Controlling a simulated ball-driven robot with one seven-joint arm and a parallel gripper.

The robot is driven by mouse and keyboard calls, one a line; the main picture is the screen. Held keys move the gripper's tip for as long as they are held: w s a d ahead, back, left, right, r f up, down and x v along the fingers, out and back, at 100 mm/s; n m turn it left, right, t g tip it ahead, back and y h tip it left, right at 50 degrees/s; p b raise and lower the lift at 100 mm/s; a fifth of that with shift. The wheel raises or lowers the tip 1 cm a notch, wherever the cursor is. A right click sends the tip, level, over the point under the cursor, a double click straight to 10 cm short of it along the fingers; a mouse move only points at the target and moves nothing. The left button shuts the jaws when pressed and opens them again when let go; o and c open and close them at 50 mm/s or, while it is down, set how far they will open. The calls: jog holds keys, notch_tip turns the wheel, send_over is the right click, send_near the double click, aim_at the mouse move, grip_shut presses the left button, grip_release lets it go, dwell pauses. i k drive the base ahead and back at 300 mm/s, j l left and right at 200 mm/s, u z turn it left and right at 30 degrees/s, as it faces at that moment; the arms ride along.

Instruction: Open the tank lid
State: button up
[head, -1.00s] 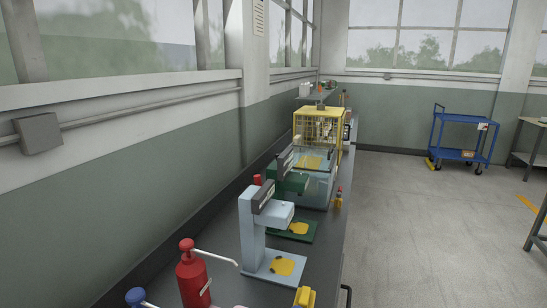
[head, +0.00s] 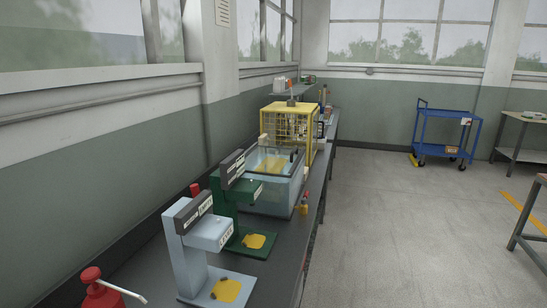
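A pale blue-grey, see-through tank (head: 272,197) stands on the dark bench, beyond the green press-like machine and in front of a yellow cage. A yellow patch shows through or on its top. I cannot make out a separate lid, or whether the tank's top is open or covered. The green machine hides part of the tank's near left side. My gripper is not in view.
A light blue machine (head: 205,252) and a green machine (head: 240,205) stand nearer on the bench. A yellow cage (head: 294,122) is behind the tank. A small red-topped bottle (head: 303,206) stands by the bench's right edge.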

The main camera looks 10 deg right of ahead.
aim_at(269, 164)
jog(key=i+l, duration=0.25)
jog(key=i, duration=0.25)
jog(key=i+l+z, duration=0.1)
jog(key=i+l, duration=0.15)
jog(key=i, duration=0.2)
